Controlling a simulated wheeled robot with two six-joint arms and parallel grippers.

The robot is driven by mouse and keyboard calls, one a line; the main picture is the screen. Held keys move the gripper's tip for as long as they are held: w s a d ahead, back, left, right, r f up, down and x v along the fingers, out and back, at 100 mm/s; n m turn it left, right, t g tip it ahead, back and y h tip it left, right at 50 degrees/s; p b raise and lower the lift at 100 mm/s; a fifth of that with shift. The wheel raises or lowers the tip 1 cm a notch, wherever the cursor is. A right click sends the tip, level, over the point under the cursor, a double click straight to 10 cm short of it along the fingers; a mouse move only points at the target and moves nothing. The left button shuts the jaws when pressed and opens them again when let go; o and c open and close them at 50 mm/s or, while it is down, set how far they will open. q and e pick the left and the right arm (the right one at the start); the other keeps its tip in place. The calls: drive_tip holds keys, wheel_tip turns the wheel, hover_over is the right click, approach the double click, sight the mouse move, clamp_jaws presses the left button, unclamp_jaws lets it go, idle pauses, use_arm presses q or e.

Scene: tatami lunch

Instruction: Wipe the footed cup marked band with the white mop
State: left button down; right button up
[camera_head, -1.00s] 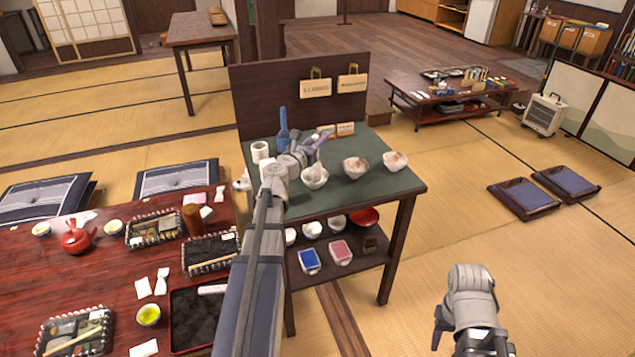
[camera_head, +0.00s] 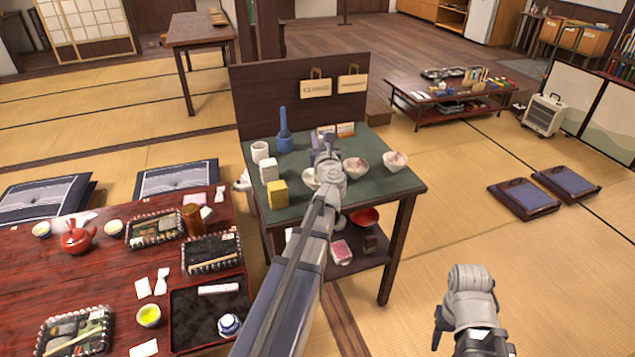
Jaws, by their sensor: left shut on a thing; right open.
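Three pale footed cups stand in a row on the green-topped stand (camera_head: 385,205): a left cup (camera_head: 310,180) partly behind my arm, a middle cup (camera_head: 357,169) and a right cup (camera_head: 396,160). Markings on them are too small to read, so I cannot tell which is marked band. My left gripper (camera_head: 325,148) is above the stand, over the left cup and beside the middle one. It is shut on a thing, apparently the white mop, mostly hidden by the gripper. Contact with a cup cannot be told. My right gripper (camera_head: 437,338) is open, low over the tatami, away from the stand.
A blue long-necked item (camera_head: 284,135), a white cylinder (camera_head: 260,152), a white block (camera_head: 268,170) and a yellow block (camera_head: 277,194) stand on the left of the stand. A dark back panel (camera_head: 285,100) rises behind. The red lunch table (camera_head: 110,285) is at left.

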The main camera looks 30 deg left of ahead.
use_arm(q)
drive_tip(key=m+t+h, duration=0.2)
drive_tip(key=h, duration=0.1)
drive_tip(key=shift+s+a+m+h, duration=0.1)
drive_tip(key=shift+a+m+h, duration=0.05)
drive_tip(key=shift+m+h, duration=0.15)
drive_tip(key=m+t+h, duration=0.1)
drive_tip(key=m+h, duration=0.1)
drive_tip(key=h, duration=0.2)
drive_tip(key=m+t+h, duration=0.1)
drive_tip(key=m+h, duration=0.2)
drive_tip(key=shift+a+h, duration=0.1)
drive_tip(key=shift+h, duration=0.3)
drive_tip(key=m+g+h, duration=0.1)
drive_tip(key=m+h, duration=0.1)
drive_tip(key=h, duration=0.2)
drive_tip(key=m+g+h, duration=0.1)
drive_tip(key=m+h, duration=0.2)
drive_tip(key=h, duration=0.1)
drive_tip(key=shift+m, duration=0.3)
drive_tip(key=shift+m+h, duration=0.3)
drive_tip(key=shift+h, duration=0.2)
drive_tip(key=shift+d, duration=0.2)
